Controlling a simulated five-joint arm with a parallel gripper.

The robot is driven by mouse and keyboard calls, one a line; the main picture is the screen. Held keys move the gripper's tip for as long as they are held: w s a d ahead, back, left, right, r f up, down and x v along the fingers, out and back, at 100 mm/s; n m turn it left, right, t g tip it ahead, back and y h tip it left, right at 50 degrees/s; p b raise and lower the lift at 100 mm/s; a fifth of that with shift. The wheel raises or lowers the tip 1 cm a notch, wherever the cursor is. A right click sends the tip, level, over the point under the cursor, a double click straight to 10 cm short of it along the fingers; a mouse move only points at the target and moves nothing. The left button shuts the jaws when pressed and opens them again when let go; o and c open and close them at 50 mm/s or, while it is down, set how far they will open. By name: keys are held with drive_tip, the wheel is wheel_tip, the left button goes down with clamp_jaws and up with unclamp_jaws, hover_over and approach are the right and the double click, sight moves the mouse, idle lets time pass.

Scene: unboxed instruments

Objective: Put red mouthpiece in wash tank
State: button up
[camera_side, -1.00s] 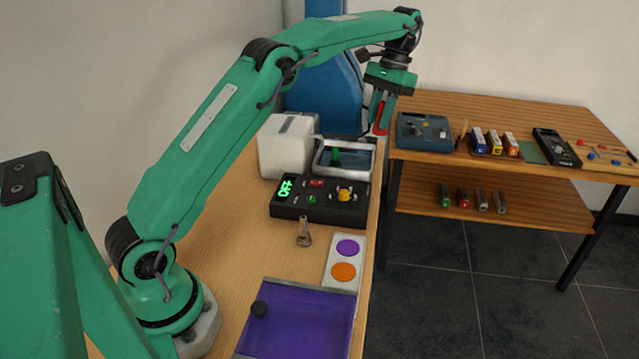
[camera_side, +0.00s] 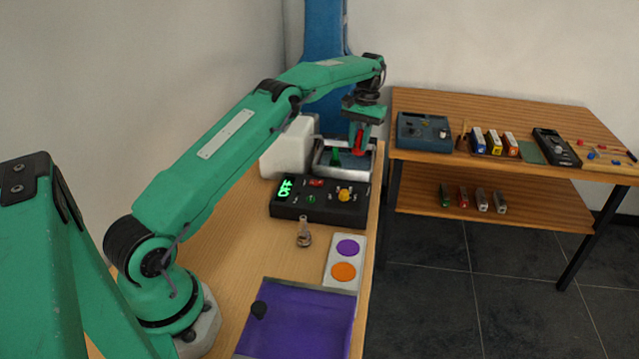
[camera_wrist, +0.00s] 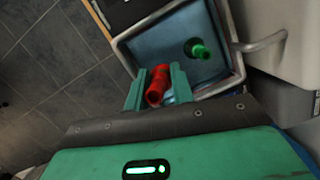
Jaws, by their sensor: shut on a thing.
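The red mouthpiece (camera_side: 359,141) is held between the fingers of my gripper (camera_side: 360,135), which is shut on it. In the wrist view the red mouthpiece (camera_wrist: 158,85) shows between the two green fingers of my gripper (camera_wrist: 157,88). The wash tank (camera_side: 320,167) is a grey-rimmed basin at the far end of the bench. In the wrist view its rim (camera_wrist: 232,45) surrounds a blue inside. The mouthpiece is above the tank's right part, and I cannot tell how far above the bottom. A green mouthpiece (camera_wrist: 198,48) is inside the tank.
A black control box (camera_side: 320,213) with a green display stands in front of the tank. A white block-shaped unit (camera_side: 285,150) is left of it. A small clear-grey piece (camera_side: 304,234), a two-disc card (camera_side: 331,270) and a purple tray (camera_side: 310,310) lie nearer. A second table (camera_side: 480,110) is at right.

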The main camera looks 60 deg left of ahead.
sight(360, 130)
drive_tip(key=shift+f, duration=0.1)
drive_tip(key=shift+f, duration=2.75)
drive_tip(key=shift+f, duration=0.4)
drive_tip(key=o, duration=1)
drive_tip(key=shift+o, duration=0.2)
drive_tip(key=shift+w+d, duration=0.1)
drive_tip(key=shift+w+r, duration=0.15)
drive_tip(key=shift+r, duration=0.65)
drive_tip(key=r, duration=0.7)
drive_tip(key=shift+a+r, duration=0.25)
drive_tip(key=shift+r, duration=0.4)
